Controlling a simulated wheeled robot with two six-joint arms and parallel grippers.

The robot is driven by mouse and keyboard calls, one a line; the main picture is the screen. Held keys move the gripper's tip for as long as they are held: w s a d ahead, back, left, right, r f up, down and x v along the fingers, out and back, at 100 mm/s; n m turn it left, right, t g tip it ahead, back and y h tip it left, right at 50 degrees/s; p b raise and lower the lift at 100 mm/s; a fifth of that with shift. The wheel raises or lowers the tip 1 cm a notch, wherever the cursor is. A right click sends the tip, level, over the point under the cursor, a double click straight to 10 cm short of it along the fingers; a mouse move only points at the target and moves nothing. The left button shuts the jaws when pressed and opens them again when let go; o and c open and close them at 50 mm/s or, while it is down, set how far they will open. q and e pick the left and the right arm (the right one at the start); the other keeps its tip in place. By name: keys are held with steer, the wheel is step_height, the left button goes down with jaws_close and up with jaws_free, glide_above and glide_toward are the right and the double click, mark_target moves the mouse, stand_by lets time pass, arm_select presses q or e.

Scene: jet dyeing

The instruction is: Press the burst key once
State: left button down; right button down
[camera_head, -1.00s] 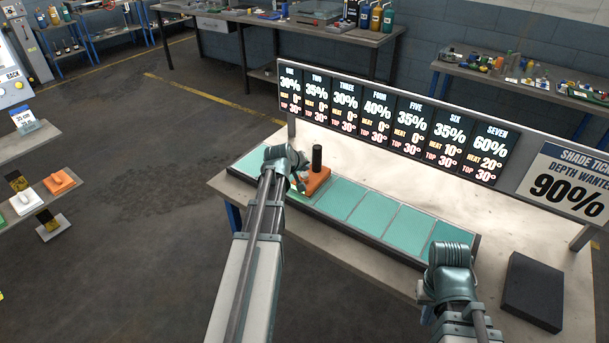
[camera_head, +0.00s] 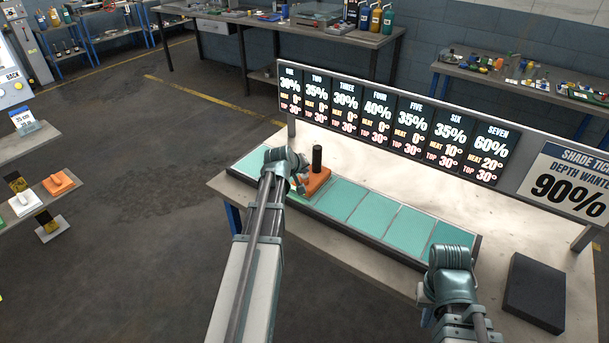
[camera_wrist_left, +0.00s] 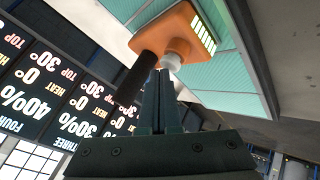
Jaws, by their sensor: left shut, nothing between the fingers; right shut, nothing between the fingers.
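An orange block (camera_head: 318,181) with an upright black handle (camera_head: 317,158) sits on the row of teal panels (camera_head: 342,198), towards its left end. In the left wrist view the orange block (camera_wrist_left: 185,28) shows a pale lit strip and a small white round knob (camera_wrist_left: 173,62), which may be the burst key; no label is readable. My left gripper (camera_head: 299,187) is shut and empty, close against the block's left side. In the wrist view its fingertips (camera_wrist_left: 160,76) are right at the white knob; I cannot tell whether they touch. My right gripper (camera_head: 424,312) is shut and empty near the table's front edge.
A display board (camera_head: 395,125) with several numbered columns stands behind the panels, beside a shade ticket sign (camera_head: 568,185). A black slab (camera_head: 534,291) lies at the table's right. A side shelf at left holds orange and white pieces (camera_head: 60,183).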

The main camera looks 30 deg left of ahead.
mark_target(304, 177)
arm_select(q)
steer(key=shift+f, duration=0.3)
steer(key=shift+r, duration=0.2)
stand_by(0.3)
steer(key=shift+r+p, duration=0.75)
steer(key=shift+r, duration=0.1)
steer(key=shift+r, duration=0.1)
step_height(304, 177, up, 5)
steer(key=p, duration=0.5)
stand_by(0.5)
